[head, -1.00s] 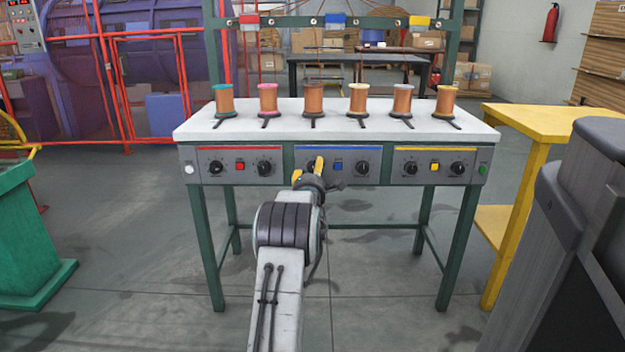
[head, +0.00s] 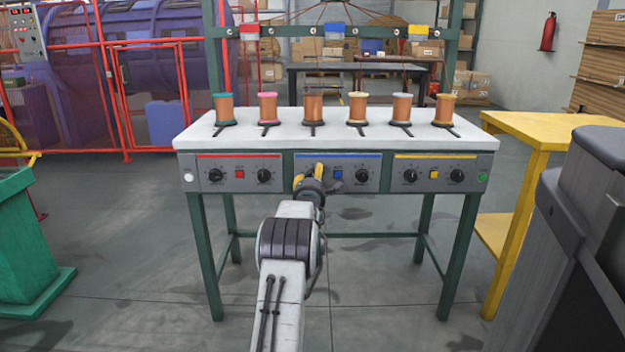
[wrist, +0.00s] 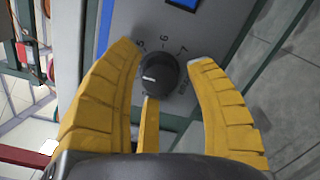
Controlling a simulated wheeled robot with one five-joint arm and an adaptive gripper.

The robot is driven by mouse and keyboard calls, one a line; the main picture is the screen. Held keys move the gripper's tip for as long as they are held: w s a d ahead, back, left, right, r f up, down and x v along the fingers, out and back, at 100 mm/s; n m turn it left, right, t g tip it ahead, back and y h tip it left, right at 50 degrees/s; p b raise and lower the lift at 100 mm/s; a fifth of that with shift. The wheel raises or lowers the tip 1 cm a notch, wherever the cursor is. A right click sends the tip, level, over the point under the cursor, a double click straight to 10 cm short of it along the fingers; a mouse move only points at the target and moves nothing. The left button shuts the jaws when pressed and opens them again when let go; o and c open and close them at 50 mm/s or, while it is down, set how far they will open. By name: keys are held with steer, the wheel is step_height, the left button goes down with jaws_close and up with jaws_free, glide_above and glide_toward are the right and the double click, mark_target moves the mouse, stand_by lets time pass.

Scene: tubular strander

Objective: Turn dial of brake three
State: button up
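The blue-striped panel section (head: 325,157) is in the middle of the bench front. Its left dial, a black knob with a white mark, shows in the wrist view (wrist: 157,74) in front of a scale with numbers. In the head view my gripper (head: 309,174) is at this dial and largely hides it. In the wrist view my gripper (wrist: 167,62) is open, with one yellow finger on each side of the knob and gaps on both sides. A narrow yellow part (wrist: 149,125) reaches up to just below the knob.
A blue button (head: 337,175) and a right dial (head: 361,175) are beside my gripper. Red-striped (head: 239,173) and yellow-striped (head: 434,173) sections flank them. Copper spools stand on the bench top (head: 285,138). A yellow table (head: 535,124) stands at right, a green bin (head: 25,240) at left.

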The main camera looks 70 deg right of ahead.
jaws_close()
steer(key=shift+m, duration=0.3)
steer(key=shift+r+m+y, duration=0.15)
steer(key=shift+m+y, duration=0.15)
steer(key=shift+m, duration=3.2)
steer(key=shift+w, duration=0.1)
steer(key=shift+c, duration=0.7)
jaws_free()
steer(key=o, duration=0.4)
